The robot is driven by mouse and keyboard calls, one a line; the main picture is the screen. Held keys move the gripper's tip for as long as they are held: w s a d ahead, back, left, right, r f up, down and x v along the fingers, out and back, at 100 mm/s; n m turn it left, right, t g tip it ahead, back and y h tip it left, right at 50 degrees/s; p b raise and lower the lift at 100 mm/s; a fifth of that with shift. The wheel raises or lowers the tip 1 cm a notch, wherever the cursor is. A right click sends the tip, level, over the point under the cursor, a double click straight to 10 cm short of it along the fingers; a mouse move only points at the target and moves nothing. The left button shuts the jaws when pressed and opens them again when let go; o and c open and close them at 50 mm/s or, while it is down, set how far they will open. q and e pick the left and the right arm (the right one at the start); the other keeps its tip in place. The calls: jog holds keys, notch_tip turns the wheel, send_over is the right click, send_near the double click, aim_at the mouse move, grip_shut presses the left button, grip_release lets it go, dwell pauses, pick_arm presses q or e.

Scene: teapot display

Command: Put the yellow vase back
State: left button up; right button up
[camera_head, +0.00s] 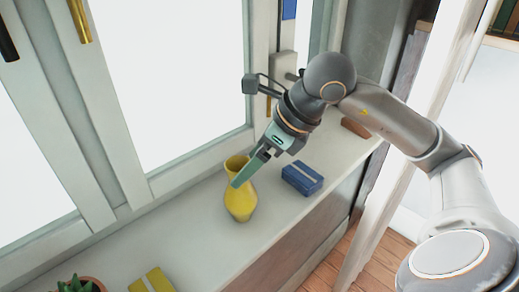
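The yellow vase (240,208) stands upright on the white ledge (195,238) beside the window. My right gripper (246,172) reaches down from the upper right, with a green finger crossing in front of the vase's mouth and neck. I see the fingers nearly edge-on, so I cannot tell whether they grip the vase's rim or are only close to it. Part of the vase's rim and neck is hidden behind the finger. My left gripper is not in view.
A blue box (302,179) lies on the ledge just right of the vase. A yellow object (152,281) and a potted plant (78,285) are at the near left. A brown object (355,127) sits near the ledge's far end. The window frame (185,179) borders the ledge behind.

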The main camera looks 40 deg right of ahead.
jog(key=shift+v, duration=1.85)
jog(key=shift+s, duration=0.1)
